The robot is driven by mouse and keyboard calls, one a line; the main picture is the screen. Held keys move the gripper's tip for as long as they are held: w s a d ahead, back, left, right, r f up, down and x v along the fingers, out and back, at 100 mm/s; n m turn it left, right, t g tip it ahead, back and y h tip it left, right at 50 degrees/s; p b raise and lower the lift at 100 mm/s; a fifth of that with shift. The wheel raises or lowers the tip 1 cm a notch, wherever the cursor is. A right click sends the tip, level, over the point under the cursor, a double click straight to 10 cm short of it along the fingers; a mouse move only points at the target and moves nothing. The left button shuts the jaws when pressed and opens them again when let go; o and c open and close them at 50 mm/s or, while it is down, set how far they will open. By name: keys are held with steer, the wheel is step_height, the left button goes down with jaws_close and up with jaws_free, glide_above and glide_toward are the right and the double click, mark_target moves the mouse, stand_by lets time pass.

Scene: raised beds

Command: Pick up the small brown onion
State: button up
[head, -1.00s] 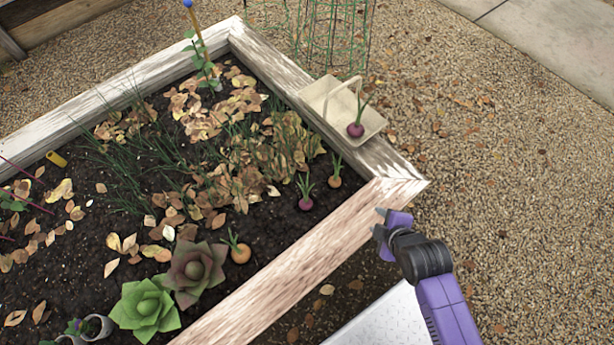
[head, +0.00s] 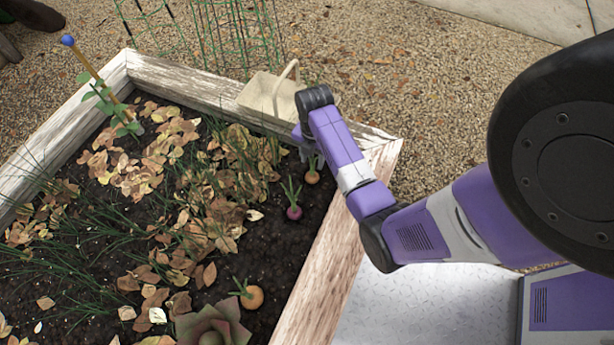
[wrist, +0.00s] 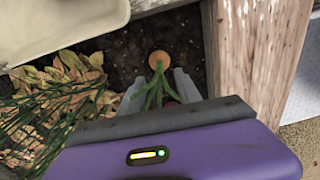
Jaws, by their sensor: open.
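The small brown onion (head: 312,177) stands in dark soil near the bed's back right corner, green leaves up. In the wrist view the brown onion (wrist: 158,62) lies just beyond my fingertips, its leaves reaching back between them. My gripper (head: 306,154) is open above the bed, close to this onion; its fingers (wrist: 160,90) show apart in the wrist view, with nothing clearly held. A purple onion (head: 294,212) grows nearer and slightly left; a small reddish patch between the fingers may be part of it. A larger brown onion (head: 252,298) sits farther toward the front.
A beige trug (head: 262,96) rests on the back board, close to my gripper; it fills the wrist view's upper left (wrist: 60,25). The wooden board (head: 335,265) runs along the right. Dry leaves (head: 215,205) cover soil to the left. A rosette plant (head: 212,325) stands in front.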

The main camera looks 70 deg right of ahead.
mark_target(312, 168)
step_height(312, 168, down, 6)
steer(key=shift+d+f+b, duration=0.1)
steer(key=shift+b, duration=1.15)
jaws_close()
